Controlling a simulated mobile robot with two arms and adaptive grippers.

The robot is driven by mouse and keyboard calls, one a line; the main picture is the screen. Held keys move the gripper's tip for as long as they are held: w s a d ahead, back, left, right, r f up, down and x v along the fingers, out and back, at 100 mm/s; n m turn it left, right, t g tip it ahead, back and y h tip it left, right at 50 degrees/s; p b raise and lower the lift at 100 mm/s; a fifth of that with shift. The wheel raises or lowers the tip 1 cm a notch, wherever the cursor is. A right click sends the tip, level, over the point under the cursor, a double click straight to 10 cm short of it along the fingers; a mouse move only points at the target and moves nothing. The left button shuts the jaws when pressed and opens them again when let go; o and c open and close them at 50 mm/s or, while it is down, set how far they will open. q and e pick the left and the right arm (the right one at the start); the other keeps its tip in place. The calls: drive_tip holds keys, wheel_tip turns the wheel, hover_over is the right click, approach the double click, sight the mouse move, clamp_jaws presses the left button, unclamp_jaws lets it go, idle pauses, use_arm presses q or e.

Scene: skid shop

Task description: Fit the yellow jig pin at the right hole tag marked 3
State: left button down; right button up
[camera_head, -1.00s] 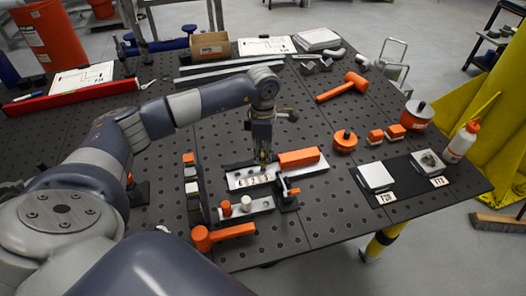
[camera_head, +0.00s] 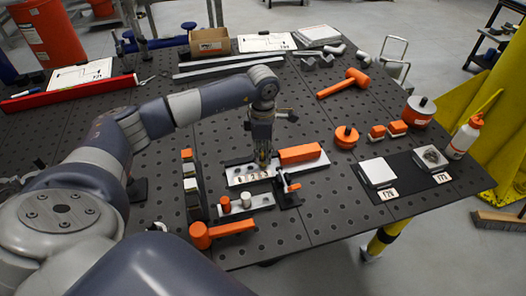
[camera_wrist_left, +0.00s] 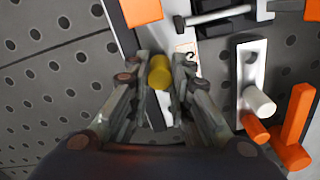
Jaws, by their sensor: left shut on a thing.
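My left gripper (camera_head: 262,162) is over the light metal plate (camera_head: 237,181) at the middle of the table and points down. In the left wrist view its fingers (camera_wrist_left: 160,84) are shut on the yellow jig pin (camera_wrist_left: 159,71), whose round end faces the camera. The pin's lower end is hidden, so I cannot tell whether it is in a hole. A row of number tags (camera_head: 254,178) lies along the plate's near side, too small to read in the head view. One white tag (camera_wrist_left: 187,50) shows partly beside the pin in the wrist view. My right gripper is not in view.
An orange block (camera_head: 300,154) sits on the plate's right part. A clamp with an orange handle (camera_head: 292,187) stands at its near right.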

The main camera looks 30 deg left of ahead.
use_arm(q)
drive_tip(key=shift+f, duration=0.25)
drive_tip(key=c, duration=1.4)
unclamp_jaws()
drive_tip(key=shift+o, duration=0.4)
drive_tip(key=shift+o, duration=1)
drive_tip(key=shift+r+p, duration=1.8)
drive_tip(key=shift+r, duration=1.75)
